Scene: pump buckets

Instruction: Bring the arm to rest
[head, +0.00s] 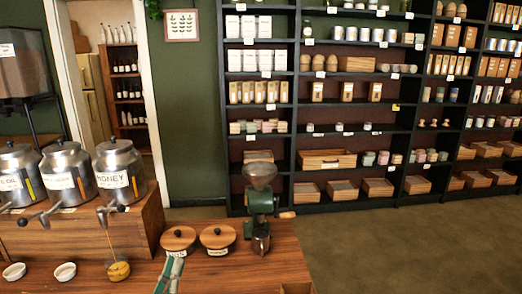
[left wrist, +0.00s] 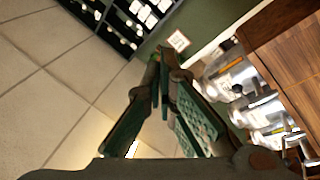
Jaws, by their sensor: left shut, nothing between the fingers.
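My left gripper (head: 172,268) shows at the bottom of the head view, with green fingers, over the near part of the wooden counter (head: 215,275). In the left wrist view its fingers (left wrist: 160,62) meet at the tips and hold nothing. In the head view it is in front of the left lidded jar (head: 178,236) and right of a yellow-filled bowl (head: 119,271). My right gripper is not in view.
Metal dispensers, one labelled honey (head: 118,172), stand on a wooden stand (head: 150,215) at left. A thin amber line runs above the yellow-filled bowl. White bowls (head: 65,272), another lidded jar (head: 217,237) and a grinder (head: 261,200) stand nearby. Floor (head: 410,240) is clear at right.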

